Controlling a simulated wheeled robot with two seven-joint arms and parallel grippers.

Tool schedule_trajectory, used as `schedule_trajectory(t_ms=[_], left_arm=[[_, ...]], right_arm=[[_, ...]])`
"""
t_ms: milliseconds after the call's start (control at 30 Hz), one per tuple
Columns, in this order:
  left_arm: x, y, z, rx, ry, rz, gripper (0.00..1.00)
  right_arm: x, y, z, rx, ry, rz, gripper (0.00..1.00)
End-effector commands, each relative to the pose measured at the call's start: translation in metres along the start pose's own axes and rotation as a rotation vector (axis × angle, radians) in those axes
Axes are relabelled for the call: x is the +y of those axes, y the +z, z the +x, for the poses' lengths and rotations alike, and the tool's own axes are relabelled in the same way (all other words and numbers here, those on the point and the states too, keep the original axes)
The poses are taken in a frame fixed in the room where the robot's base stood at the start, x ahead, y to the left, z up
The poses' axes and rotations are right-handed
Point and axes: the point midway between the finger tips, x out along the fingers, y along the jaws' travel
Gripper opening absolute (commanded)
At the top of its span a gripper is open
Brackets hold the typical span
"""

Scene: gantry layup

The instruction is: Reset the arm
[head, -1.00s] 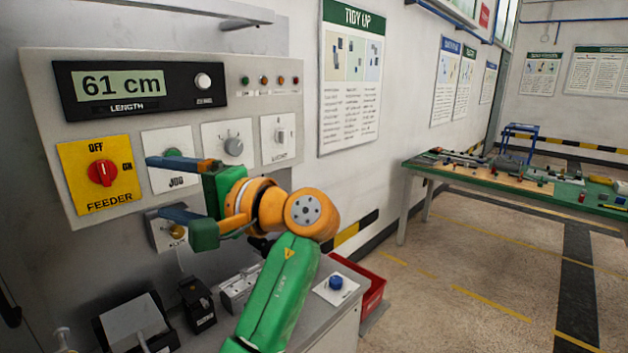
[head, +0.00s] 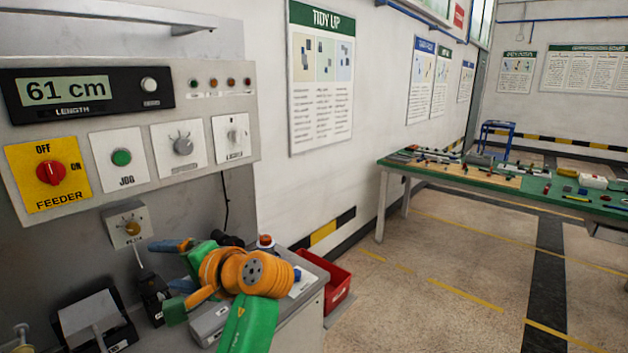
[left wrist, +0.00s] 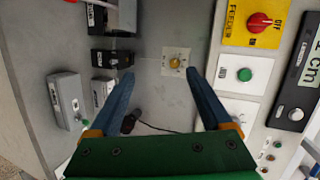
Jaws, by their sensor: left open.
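My left arm, orange and green, comes in at the bottom of the head view. My left gripper (head: 172,272) is low over the grey bench, below the control panel (head: 225,155). Its two blue fingers are spread apart and hold nothing. In the left wrist view the gripper (left wrist: 165,95) is also open, with bare grey wall between the fingers and a small panel with a yellow knob (left wrist: 176,62) beyond them. My right gripper is in no view.
The panel has a red feeder switch (head: 50,172), a green jog button (head: 121,157) and a display (head: 62,89) reading 61 cm. Small devices stand on the bench around the gripper. A red bin (head: 338,283) is beside it. A green worktable (head: 540,190) stands right; floor between is clear.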

Motion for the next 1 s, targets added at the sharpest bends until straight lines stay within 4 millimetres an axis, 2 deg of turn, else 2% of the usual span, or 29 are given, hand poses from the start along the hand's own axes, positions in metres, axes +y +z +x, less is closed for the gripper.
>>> schedule_trajectory(t_ms=[33, 167, 233, 300, 400, 433, 500, 600, 800, 967, 1000], left_arm=[[0.023, 0.004, 0.010, 0.010, 0.048, -0.007, 0.82], [0.095, 0.020, 0.032, 0.048, 0.210, -0.051, 0.82], [0.144, 0.038, 0.040, 0.066, 0.322, -0.088, 0.82], [0.195, 0.064, 0.042, 0.078, 0.449, -0.133, 0.82], [0.249, 0.101, 0.033, 0.087, 0.611, -0.200, 0.82], [0.262, 0.112, 0.029, 0.087, 0.652, -0.215, 0.82], [0.284, 0.133, 0.017, 0.086, 0.738, -0.247, 0.82], [0.307, 0.160, -0.002, 0.081, 0.846, -0.285, 0.82], [0.332, 0.205, -0.044, 0.056, 1.034, -0.340, 0.82], [0.340, 0.236, -0.081, 0.026, 1.178, -0.370, 0.82], [0.352, 0.232, -0.075, 0.020, 1.174, -0.366, 0.82]], right_arm=[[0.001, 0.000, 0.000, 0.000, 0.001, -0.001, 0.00], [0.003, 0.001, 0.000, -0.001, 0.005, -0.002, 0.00], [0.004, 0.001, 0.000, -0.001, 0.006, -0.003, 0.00], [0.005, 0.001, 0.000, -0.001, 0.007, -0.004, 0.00], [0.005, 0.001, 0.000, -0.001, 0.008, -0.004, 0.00], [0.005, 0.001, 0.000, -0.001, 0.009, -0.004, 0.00], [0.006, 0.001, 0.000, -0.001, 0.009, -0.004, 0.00], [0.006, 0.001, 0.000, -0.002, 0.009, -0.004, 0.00], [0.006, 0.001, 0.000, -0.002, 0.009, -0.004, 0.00], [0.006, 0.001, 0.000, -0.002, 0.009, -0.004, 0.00], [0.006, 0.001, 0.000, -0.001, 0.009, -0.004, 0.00]])
